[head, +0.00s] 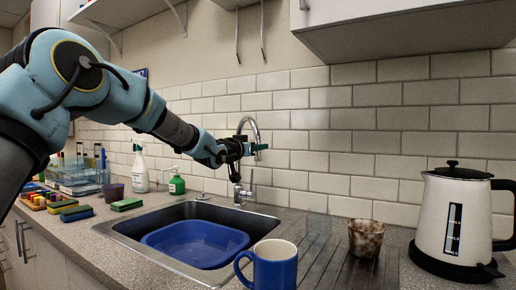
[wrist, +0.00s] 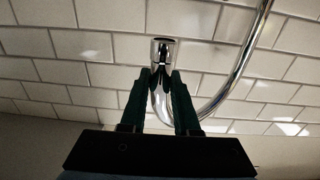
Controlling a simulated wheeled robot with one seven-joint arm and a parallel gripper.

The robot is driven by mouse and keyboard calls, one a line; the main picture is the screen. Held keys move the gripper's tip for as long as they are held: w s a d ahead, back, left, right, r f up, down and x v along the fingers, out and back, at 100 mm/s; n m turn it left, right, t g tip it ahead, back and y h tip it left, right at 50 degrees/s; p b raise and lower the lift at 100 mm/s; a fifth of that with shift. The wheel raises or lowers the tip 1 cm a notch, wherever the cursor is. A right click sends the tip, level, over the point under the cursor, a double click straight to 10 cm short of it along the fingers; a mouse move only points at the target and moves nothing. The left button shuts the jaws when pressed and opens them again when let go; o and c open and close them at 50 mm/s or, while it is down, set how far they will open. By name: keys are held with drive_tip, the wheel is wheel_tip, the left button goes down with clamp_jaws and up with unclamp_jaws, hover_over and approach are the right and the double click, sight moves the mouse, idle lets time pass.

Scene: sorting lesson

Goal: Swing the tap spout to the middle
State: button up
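The chrome tap (head: 238,190) stands behind the sink, and its curved spout (head: 252,124) arches up above my gripper. My gripper (head: 258,148) is at the spout's outer end, its dark green fingers level with the wall tiles. In the wrist view, the spout's round end (wrist: 163,48) shows just beyond the fingertips. The two fingers of my gripper (wrist: 160,78) lie one on each side of the spout, which fills the narrow gap between them. They look closed on it. My gripper hides part of the tap in the head view.
A blue basin (head: 195,243) sits in the steel sink (head: 130,240). A blue mug (head: 274,265), a brown cup (head: 366,238) and a white kettle (head: 455,215) stand to the right. A green bottle (head: 177,184), a white spray bottle (head: 140,172) and sponges (head: 127,204) stand left.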

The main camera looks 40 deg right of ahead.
clamp_jaws()
idle(0.9)
